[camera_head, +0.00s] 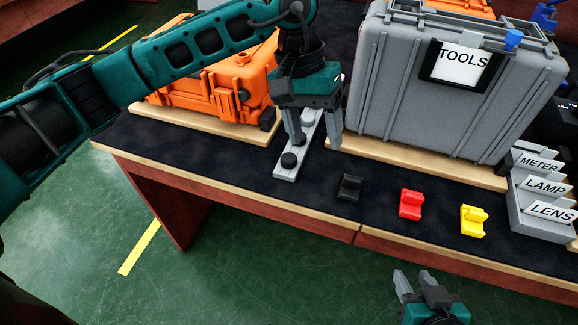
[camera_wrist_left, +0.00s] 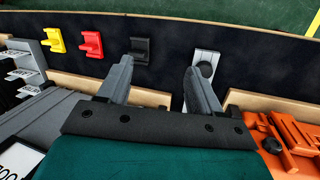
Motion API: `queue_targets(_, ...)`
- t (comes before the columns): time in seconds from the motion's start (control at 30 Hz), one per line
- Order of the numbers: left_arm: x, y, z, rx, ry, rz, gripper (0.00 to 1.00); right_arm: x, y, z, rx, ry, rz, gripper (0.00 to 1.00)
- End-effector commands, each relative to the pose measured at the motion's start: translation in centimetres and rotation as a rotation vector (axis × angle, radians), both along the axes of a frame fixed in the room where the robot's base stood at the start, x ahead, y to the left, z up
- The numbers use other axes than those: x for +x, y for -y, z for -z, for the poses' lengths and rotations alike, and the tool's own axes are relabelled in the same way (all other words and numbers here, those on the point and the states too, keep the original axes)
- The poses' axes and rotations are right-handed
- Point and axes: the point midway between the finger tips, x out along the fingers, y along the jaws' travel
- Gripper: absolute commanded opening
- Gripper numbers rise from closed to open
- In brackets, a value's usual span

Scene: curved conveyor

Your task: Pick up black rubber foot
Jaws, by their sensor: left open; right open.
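A round black foot (camera_head: 289,160) sits on the near end of a light grey metal strip (camera_head: 285,173) on the dark table mat. In the left wrist view the black foot (camera_wrist_left: 206,70) shows beside the right-hand finger, partly hidden by it, and the strip (camera_wrist_left: 207,54) shows beyond. My left gripper (camera_head: 317,142) is open and empty, pointing down over the strip, with one finger close behind the foot. It also shows in the left wrist view (camera_wrist_left: 158,74). My right gripper (camera_head: 414,277) is open and empty, in front of the table's near edge.
An orange case (camera_head: 215,90) stands left and a grey TOOLS case (camera_head: 425,100) right, both on wooden boards. Black (camera_head: 349,187), red (camera_head: 411,204) and yellow (camera_head: 473,220) holders line the front. A labelled grey rack (camera_head: 535,220) stands far right.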

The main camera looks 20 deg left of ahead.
Motion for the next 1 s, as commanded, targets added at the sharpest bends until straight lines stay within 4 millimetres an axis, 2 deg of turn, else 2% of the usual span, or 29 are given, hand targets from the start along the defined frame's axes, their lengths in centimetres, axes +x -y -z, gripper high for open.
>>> queue_targets(0.03, 1.1, -1.7, -0.3, 0.077, 0.053, 0.038, 0.65, 0.1, -0.1, 0.2, 0.001, 0.003, -0.002, 0.43)
queue_targets(0.1, 2.0, -3.6, -1.0, 0.163, 0.098, 0.083, 0.65, 0.2, -0.1, 0.2, 0.002, 0.005, -0.003, 0.43)
queue_targets(0.23, 2.8, -5.3, -1.2, 0.242, 0.131, 0.124, 0.65, 0.2, -0.1, 0.2, 0.004, 0.005, -0.003, 0.43)
queue_targets(0.6, 2.9, -5.4, 4.9, 0.249, 0.131, 0.13, 0.65, 0.2, -0.2, 0.9, 0.007, 0.004, -0.001, 0.43)
queue_targets(0.83, 3.0, -5.3, 6.6, 0.247, 0.132, 0.129, 0.65, 0.1, -0.3, 1.2, 0.011, 0.0, 0.002, 0.43)
queue_targets(1.0, 3.6, -5.3, 9.3, 0.247, 0.13, 0.128, 0.65, 0.0, -0.3, 1.5, 0.011, 0.0, 0.004, 0.43)
